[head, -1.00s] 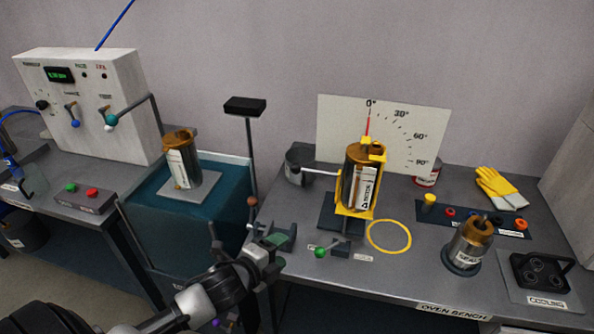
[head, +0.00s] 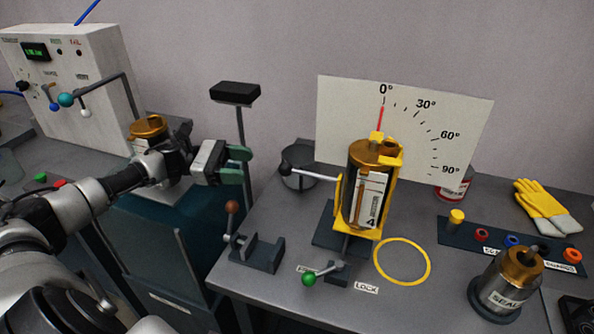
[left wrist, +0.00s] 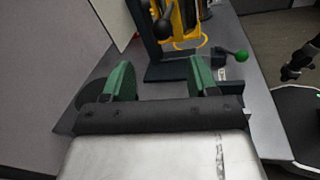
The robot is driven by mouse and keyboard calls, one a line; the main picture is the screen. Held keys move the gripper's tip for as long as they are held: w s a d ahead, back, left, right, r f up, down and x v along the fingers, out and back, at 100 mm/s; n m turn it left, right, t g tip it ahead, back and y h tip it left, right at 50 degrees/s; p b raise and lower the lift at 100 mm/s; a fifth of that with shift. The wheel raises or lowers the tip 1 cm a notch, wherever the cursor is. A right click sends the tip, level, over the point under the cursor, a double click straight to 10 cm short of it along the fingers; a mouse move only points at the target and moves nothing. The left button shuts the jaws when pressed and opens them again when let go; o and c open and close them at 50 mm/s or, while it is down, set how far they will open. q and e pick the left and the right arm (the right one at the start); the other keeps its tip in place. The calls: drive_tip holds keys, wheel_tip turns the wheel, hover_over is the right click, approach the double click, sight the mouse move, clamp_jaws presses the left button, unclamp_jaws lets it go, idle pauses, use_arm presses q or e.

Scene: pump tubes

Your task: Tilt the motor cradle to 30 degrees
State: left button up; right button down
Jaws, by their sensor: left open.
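The yellow motor cradle (head: 391,165) stands upright on the bench and holds a copper-topped motor (head: 362,190). Its red pointer (head: 380,118) is at about 0° on the white angle board (head: 345,120). A grey rod with a dark knob (head: 287,168) sticks out left from the cradle; the knob shows in the left wrist view (left wrist: 163,29). A green-knobbed lever (head: 310,279) beside the LOCK label is at the cradle's front. My left gripper (head: 246,165) is open and empty, left of the dark knob and apart from it. Its green fingers (left wrist: 160,80) frame the left wrist view.
A brown-knobbed lever fixture (head: 257,252) stands at the bench's left front. A dark box on a post (head: 236,93) rises behind my gripper. A yellow ring (head: 402,262) lies right of the cradle, with a SEALS pot (head: 506,290) farther right.

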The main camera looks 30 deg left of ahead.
sight(286, 168)
use_arm(q)
drive_tip(key=p+x, duration=0.1)
drive_tip(key=x, duration=0.3)
drive_tip(key=p+x, duration=0.1)
drive_tip(key=x, duration=0.4)
drive_tip(key=shift+s+d+r, duration=0.1)
drive_tip(key=shift+s+r, duration=0.1)
drive_tip(key=shift+w+d+p, duration=0.15)
drive_tip(key=shift+d+p, duration=0.2)
drive_tip(key=shift+w+d+f, duration=0.15)
drive_tip(key=shift+w+d, duration=0.05)
drive_tip(key=shift+d, duration=0.15)
drive_tip(key=shift+c, duration=0.3)
clamp_jaws()
use_arm(e)
drive_tip(key=shift+g, duration=0.3)
drive_tip(key=s+r, duration=0.2)
drive_tip(key=s, duration=0.1)
drive_tip(key=shift+s+d+r, duration=0.1)
drive_tip(key=shift+s+r, duration=0.05)
drive_tip(key=shift+r, duration=0.15)
